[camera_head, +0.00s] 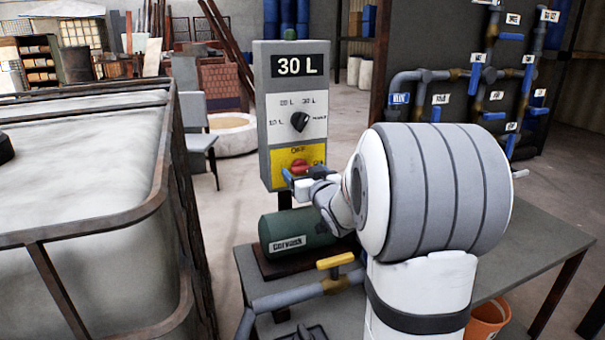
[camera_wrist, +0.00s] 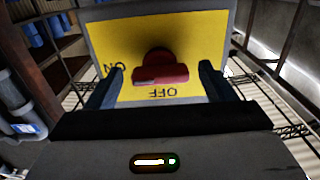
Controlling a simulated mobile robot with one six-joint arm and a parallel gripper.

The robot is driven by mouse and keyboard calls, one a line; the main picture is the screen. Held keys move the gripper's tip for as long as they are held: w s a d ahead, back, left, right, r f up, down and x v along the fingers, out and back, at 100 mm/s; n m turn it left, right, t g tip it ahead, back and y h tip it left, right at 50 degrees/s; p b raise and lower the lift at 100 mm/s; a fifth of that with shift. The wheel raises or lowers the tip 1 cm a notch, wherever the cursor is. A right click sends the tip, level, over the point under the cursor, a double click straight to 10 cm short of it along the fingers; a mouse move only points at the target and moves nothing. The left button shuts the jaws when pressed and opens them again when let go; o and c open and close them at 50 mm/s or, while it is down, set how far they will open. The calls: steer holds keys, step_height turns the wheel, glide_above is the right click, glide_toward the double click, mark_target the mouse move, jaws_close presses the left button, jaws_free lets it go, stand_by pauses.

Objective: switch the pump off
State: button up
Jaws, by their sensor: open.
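The control box (camera_head: 263,120) stands upright with a "30 L" display, a black dial (camera_head: 300,121) and a yellow panel (camera_head: 280,158) marked OFF at the top and ON at the right. A red knob (camera_head: 299,166) sits on that panel. In the wrist view the panel appears upside down, and the red knob (camera_wrist: 160,76) has its bar lying roughly level, one end toward ON. My gripper (camera_wrist: 162,72) is open, with one finger on each side of the knob and gaps visible. In the head view my gripper (camera_head: 303,174) is close to the panel and partly hides its lower part.
A green motor-like cylinder (camera_head: 290,232) sits below the box, beside a pipe with a yellow-handled valve (camera_head: 335,261). A large framed tank (camera_head: 90,230) fills the left. A grey table (camera_head: 535,245) and an orange bucket (camera_head: 487,320) are at the right.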

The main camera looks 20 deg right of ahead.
steer(key=shift+c, duration=0.3)
steer(key=c, duration=0.9)
steer(key=shift+a, duration=0.2)
steer(key=shift+d, duration=0.15)
